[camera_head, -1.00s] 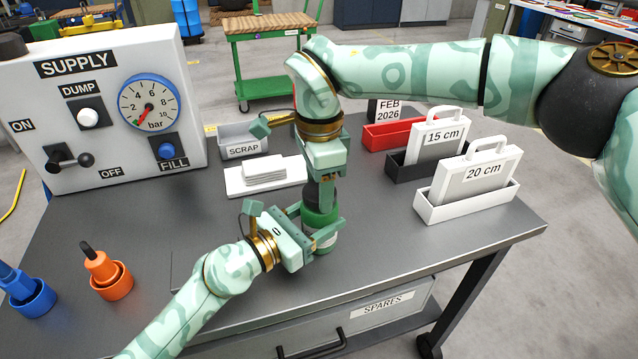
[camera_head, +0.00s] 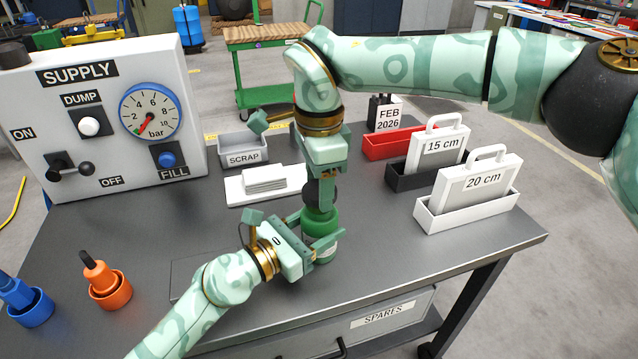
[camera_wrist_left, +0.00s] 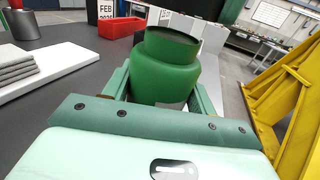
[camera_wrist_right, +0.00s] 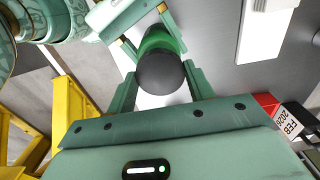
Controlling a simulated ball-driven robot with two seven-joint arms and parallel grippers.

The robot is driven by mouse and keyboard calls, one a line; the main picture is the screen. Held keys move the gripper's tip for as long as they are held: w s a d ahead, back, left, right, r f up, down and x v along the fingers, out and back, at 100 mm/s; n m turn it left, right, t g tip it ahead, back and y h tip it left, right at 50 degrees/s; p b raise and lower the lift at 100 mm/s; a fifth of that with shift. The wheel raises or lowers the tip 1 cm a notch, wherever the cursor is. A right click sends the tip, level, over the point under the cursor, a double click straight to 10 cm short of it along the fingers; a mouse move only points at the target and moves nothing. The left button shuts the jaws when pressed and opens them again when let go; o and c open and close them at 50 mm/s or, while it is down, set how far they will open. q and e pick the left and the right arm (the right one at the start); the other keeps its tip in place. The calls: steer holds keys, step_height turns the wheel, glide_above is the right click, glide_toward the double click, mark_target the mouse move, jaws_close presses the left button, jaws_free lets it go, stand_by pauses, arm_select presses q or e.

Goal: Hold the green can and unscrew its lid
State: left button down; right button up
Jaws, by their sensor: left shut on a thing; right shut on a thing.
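The green can (camera_head: 319,224) stands upright on the grey bench. My left gripper (camera_head: 316,240) is shut around its body from the side. In the left wrist view the can (camera_wrist_left: 165,72) shows its shoulder, short neck and rim, which looks uncovered. My right gripper (camera_head: 322,185) points down above the can, shut on the lid. The right wrist view shows the lid's dark round knob (camera_wrist_right: 160,72) between its fingers. The fingers partly hide the lid in the head view.
A white supply panel (camera_head: 110,125) with a gauge stands at the left. A grey scrap bin (camera_head: 243,150) and a white tray (camera_head: 240,187) lie behind the can. Red (camera_head: 385,145), black and white bins are at the right. Orange (camera_head: 113,290) and blue cups stand front left.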

step_height(320, 180, up, 4)
steer(key=shift+f, duration=0.2)
arm_select(q)
steer(key=shift+c, duration=2)
jaws_free()
